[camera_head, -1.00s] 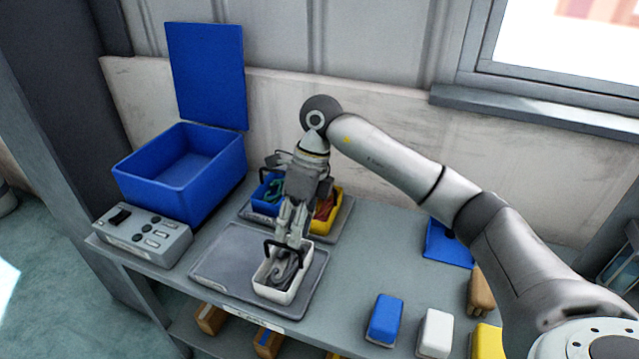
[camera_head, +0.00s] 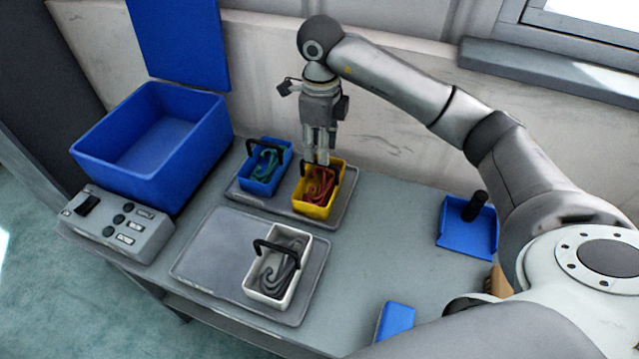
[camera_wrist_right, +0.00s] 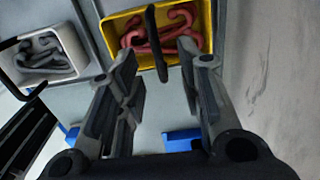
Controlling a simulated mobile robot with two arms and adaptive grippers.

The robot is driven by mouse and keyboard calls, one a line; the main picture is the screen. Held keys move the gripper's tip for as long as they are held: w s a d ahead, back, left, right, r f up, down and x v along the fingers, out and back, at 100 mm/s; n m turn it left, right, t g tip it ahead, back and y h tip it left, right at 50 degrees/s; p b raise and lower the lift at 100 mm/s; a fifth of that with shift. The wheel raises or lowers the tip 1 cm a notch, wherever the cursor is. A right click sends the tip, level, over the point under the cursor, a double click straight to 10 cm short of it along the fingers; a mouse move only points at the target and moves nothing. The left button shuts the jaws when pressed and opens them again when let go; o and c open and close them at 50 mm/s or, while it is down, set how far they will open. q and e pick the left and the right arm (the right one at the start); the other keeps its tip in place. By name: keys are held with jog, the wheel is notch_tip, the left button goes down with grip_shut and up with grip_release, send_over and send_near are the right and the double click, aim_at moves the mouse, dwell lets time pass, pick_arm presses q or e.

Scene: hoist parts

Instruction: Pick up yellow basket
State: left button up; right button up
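The yellow basket (camera_head: 311,209) stands on the right part of the rear grey tray, with red hooks in it and a dark handle over it. My right gripper (camera_head: 317,161) points down just above its rear side. In the right wrist view the fingers (camera_wrist_right: 165,62) are spread apart with nothing between their pads. The yellow basket (camera_wrist_right: 113,33) lies beyond the fingertips there, its dark handle (camera_wrist_right: 157,45) showing in the gap between them. I cannot tell whether the fingers touch the basket. My left gripper is not in view.
A blue basket (camera_head: 273,188) with green hooks stands left of the yellow one. A white basket (camera_head: 301,271) with grey hooks is on the front tray (camera_head: 205,262). A large open blue box (camera_head: 93,158) and a button panel (camera_head: 152,246) are at left. The wall is close behind.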

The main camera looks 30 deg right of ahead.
aim_at(319, 178)
jog(key=shift+f, duration=0.65)
notch_tip(319, 178, down, 3)
jog(key=shift+a+f+p, duration=0.1)
jog(key=shift+f+p, duration=0.05)
jog(key=shift+p, duration=0.75)
jog(key=shift+f, duration=0.4)
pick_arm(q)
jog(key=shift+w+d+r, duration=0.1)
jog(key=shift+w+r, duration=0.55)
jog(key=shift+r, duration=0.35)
pick_arm(e)
jog(key=shift+f, duration=0.15)
jog(key=c, duration=0.7)
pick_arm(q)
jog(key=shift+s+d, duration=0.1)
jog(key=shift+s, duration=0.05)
pick_arm(e)
grip_shut()
